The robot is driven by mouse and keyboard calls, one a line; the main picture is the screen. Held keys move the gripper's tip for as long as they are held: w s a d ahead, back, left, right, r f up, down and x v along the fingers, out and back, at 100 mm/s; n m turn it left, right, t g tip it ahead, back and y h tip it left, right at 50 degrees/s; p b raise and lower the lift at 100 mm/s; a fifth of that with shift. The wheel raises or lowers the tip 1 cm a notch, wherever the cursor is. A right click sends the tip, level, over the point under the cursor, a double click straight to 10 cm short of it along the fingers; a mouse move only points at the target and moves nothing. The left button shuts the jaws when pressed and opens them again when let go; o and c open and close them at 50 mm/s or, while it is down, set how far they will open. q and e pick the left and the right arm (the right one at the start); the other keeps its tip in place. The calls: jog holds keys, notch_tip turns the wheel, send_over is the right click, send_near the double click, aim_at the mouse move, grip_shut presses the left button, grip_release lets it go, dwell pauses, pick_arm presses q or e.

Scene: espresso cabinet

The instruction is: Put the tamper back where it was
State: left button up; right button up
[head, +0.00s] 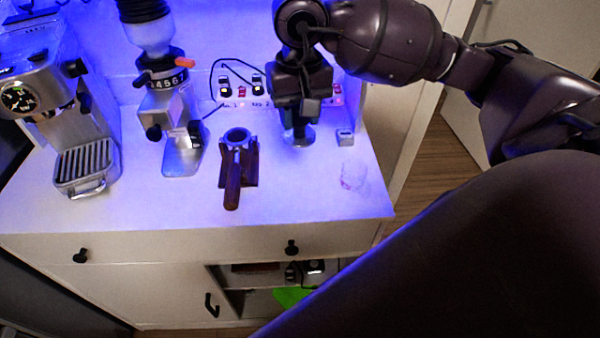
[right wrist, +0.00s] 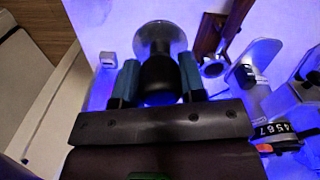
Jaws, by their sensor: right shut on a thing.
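The tamper (right wrist: 157,42) has a round silver base and a dark handle. In the right wrist view its handle sits between the two teal fingers of my right gripper (right wrist: 158,80), which are shut on it. I cannot tell whether the base touches the counter. My left gripper is not in view.
The portafilter (head: 233,175) rests on a wooden stand left of the tamper. A grinder (head: 180,140) and espresso machine (head: 65,110) stand further left. A small grey block (head: 345,137) and a clear glass (head: 353,176) are to the right. Sockets with cables (head: 240,90) are behind.

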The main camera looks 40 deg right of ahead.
notch_tip(320, 180, down, 15)
jog(key=shift+f+p, duration=0.1)
jog(key=shift+p, duration=0.3)
jog(key=shift+f, duration=0.1)
jog(key=shift+f, duration=0.2)
jog(key=o, duration=1.1)
jog(key=shift+r, duration=0.1)
